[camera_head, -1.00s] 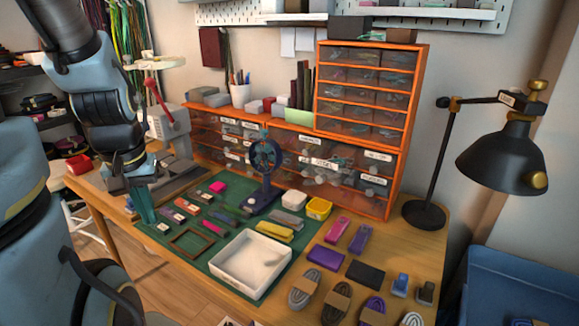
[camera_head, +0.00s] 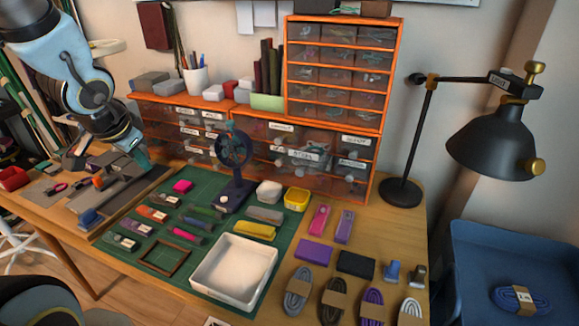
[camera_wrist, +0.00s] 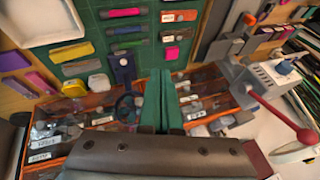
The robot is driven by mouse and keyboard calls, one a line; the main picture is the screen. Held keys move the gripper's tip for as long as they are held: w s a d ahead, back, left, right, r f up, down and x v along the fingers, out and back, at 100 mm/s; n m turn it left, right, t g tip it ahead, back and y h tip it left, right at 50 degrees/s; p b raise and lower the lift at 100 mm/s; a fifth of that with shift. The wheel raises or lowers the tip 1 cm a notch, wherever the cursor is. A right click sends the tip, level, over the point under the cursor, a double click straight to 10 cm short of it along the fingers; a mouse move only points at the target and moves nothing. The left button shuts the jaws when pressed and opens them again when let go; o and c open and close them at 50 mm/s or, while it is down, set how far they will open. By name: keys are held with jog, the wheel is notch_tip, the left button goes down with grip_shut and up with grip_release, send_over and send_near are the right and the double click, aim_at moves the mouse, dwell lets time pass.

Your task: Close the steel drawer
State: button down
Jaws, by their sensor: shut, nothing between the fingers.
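The orange drawer cabinet (camera_head: 376,190) stands at the back of the table, with clear-fronted, labelled drawers. In its lower middle, a drawer with a larger white label (camera_head: 297,153) seems to stand out from its neighbours; the label is too small to read surely as steel. My gripper (camera_head: 143,158) is in front of the cabinet's left end, well left of that drawer. In the wrist view its teal fingers (camera_wrist: 160,100) are together and empty, pointing over the mat with the cabinet fronts below. Whether they touch anything I cannot tell.
A dark blue round stand (camera_head: 234,165) rises before the cabinet, between my gripper and the labelled drawer. A white tray (camera_head: 196,284), a yellow box (camera_head: 296,200) and several small pieces cover the green mat (camera_head: 116,256). A black lamp (camera_head: 400,192) stands right of the cabinet.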

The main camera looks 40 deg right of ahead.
jog(key=s+d+r+m+g+h+p, duration=0.2)
jog(key=s+d+m+g+h, duration=0.35)
jog(key=s+d+m, duration=1.2)
jog(key=w+d+f+n+b, duration=0.2)
jog(key=w+d+f+n, duration=0.1)
jog(key=d+f, duration=0.5)
jog(key=shift+d+y+b, duration=0.3)
jog(key=shift+d+y, duration=0.05)
jog(key=shift+d, duration=0.7)
